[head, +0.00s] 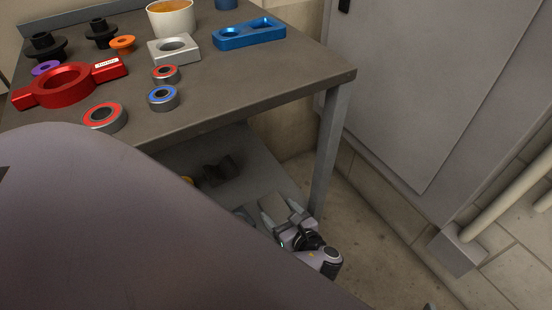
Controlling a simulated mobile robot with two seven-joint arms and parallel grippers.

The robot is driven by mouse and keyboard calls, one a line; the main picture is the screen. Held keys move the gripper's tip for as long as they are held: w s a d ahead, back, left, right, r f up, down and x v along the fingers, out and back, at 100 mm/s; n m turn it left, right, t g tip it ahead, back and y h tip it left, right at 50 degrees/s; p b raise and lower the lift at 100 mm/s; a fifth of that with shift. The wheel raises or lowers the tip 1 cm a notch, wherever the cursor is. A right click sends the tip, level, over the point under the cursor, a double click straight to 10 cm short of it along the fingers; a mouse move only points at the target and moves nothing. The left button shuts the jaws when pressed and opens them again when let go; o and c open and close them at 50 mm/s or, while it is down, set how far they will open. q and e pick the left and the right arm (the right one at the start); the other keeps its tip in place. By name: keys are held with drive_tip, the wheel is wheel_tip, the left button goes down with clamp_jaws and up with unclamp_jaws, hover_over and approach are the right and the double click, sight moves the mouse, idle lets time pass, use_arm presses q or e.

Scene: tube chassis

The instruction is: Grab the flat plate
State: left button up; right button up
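The blue flat plate (250,40), with two openings in it, lies at the back right of the tabletop. A silver square block (182,57) with a round hole lies to its left; which of the two is called the flat plate I cannot tell for certain. My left gripper (279,205) is low, beside the lower shelf and near the table's right front leg. Its two fingers look apart, with nothing visible between them. It is well below and away from both pieces. My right gripper is not in view.
The tabletop (240,85) also holds a red clamp-like part (63,88), several red and blue ringed bearings, black spools and a white cup (171,20). Dark parts (220,171) lie on the lower shelf. A grey cabinet (420,80) stands at right. The tabletop's right front is clear.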

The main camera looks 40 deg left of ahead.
use_arm(q)
clamp_jaws()
drive_tip(key=shift+r, duration=0.1)
drive_tip(key=shift+r, duration=0.1)
